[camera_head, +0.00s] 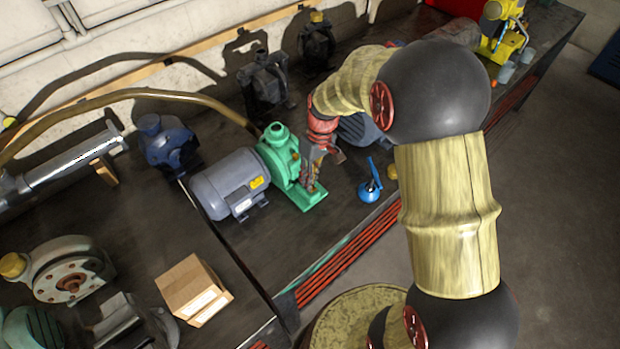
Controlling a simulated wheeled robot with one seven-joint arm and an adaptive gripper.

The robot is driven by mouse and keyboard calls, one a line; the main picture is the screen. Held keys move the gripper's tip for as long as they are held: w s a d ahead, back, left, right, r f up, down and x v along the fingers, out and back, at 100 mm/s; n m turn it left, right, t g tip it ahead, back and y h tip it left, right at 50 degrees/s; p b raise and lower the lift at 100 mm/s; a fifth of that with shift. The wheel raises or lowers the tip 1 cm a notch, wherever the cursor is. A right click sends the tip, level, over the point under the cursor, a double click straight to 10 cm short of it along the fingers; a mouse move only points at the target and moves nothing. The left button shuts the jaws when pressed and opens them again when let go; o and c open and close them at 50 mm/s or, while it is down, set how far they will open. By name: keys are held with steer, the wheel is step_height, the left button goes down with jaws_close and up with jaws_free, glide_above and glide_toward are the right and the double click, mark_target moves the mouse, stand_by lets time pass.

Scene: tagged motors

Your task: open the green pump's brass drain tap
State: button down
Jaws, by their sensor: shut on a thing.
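The green pump (281,163) stands on the dark bench top, coupled to a grey motor (228,184) with a yellow tag (257,183). My gripper (314,186) is at the pump's right front side, low over its green foot, pointing down. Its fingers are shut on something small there. The brass drain tap is mostly hidden by the fingers; only a small brownish-gold patch shows between them. I cannot tell which way the tap's handle is turned.
A blue oil can (370,189) with a spout stands just right of the pump. A cardboard box (193,290) lies at the front left. A blue pump (168,146) and a dark pump (265,82) stand behind. A brown hose (150,94) runs behind the motor.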

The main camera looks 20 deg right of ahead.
stand_by(0.4)
steer(key=c, duration=2)
jaws_free()
steer(key=shift+a, duration=0.1)
steer(key=shift+c, duration=0.2)
steer(key=shift+o, duration=0.6)
step_height(320, 180, up, 12)
steer(key=d, duration=0.2)
steer(key=shift+w+f, duration=0.15)
steer(key=shift+w, duration=0.25)
steer(key=shift+d, duration=0.1)
